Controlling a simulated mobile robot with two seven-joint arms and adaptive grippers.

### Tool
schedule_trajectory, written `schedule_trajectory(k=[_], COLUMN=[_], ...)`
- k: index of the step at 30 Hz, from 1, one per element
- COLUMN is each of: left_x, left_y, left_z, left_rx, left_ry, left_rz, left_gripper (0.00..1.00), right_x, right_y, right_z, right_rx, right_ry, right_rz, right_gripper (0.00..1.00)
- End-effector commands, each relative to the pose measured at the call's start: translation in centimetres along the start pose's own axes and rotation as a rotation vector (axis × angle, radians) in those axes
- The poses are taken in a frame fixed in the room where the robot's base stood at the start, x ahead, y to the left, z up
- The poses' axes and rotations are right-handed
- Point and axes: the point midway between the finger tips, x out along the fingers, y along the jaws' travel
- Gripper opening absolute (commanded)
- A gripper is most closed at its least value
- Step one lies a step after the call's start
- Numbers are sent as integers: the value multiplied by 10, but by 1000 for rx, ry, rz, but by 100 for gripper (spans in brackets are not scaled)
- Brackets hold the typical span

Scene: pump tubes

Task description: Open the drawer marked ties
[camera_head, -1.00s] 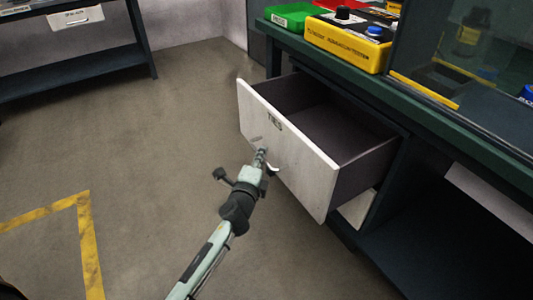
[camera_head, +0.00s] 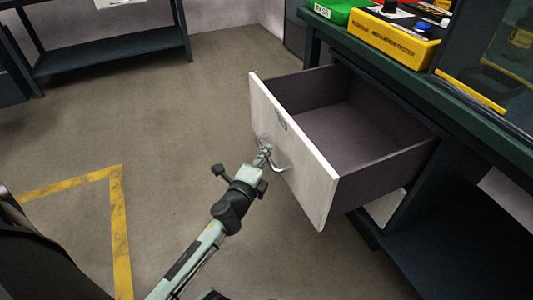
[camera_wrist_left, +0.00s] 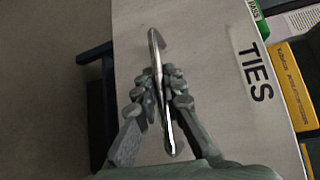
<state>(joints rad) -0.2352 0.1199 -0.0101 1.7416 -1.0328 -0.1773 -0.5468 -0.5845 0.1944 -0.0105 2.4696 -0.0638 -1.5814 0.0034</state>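The drawer marked TIES (camera_head: 290,150) is a pale-fronted drawer standing well out of the bench, its dark inside empty. Its label (camera_wrist_left: 254,68) reads clearly in the left wrist view. A curved metal handle (camera_wrist_left: 157,60) is on its front. My left gripper (camera_head: 266,152) is at the handle, and in the left wrist view its fingers (camera_wrist_left: 164,92) close around the bar from both sides. The fingers hide part of the bar. My right gripper is not in view.
The green-edged bench top (camera_head: 385,67) carries a yellow tester box (camera_head: 392,40) and a green box (camera_head: 335,10). A dark shelf unit (camera_head: 110,50) stands at the back left. The floor left of the drawer is clear, with yellow tape (camera_head: 118,230).

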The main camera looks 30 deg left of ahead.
Motion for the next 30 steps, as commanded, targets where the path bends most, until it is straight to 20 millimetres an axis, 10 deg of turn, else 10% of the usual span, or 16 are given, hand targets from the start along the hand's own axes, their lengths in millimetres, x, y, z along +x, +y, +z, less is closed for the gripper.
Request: schedule_trajectory(k=[5,17,30], left_x=[0,-7,-93], left_y=[0,0,1], left_z=[0,-1,0], left_rx=[0,-1,-3], left_ry=[1,0,-2], left_rz=[0,1,4], left_gripper=[30,31,31], right_x=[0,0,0], right_y=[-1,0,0], right_z=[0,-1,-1], right_rx=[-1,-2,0], right_ry=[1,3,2], right_rz=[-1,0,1], right_gripper=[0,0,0])
